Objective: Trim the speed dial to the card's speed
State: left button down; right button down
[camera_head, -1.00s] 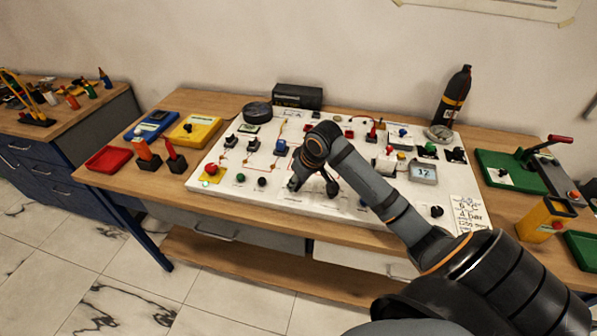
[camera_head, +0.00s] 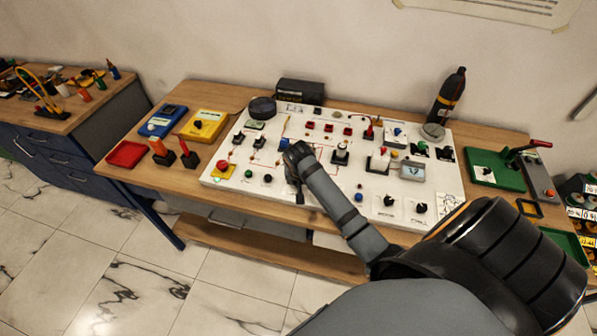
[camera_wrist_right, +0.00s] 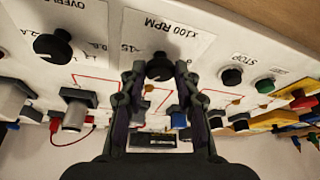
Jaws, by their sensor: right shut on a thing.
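The speed dial is a black knob (camera_wrist_right: 160,68) on a white plate marked "x100 RPM", seen in the right wrist view. My right gripper (camera_wrist_right: 160,76) is shut on this knob, one finger on each side. In the head view my right gripper (camera_head: 295,182) points down at the front part of the white panel (camera_head: 335,192), and the arm hides part of the panel. My left gripper is out of view.
Another black knob (camera_wrist_right: 52,46) marked "OVERL..." sits left of the dial in the wrist view. A black STOP button (camera_wrist_right: 231,76) and a green button (camera_wrist_right: 265,85) are to its right. A red stop button (camera_head: 222,167) stands at the panel's left end.

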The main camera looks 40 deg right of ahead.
dwell(0.3)
jog(key=c, duration=1)
grip_release()
jog(key=shift+w, duration=0.1)
jog(key=shift+r, duration=0.15)
jog(key=v, duration=1.1)
jog(key=shift+s+a+r, duration=0.2)
jog(key=shift+r, duration=0.05)
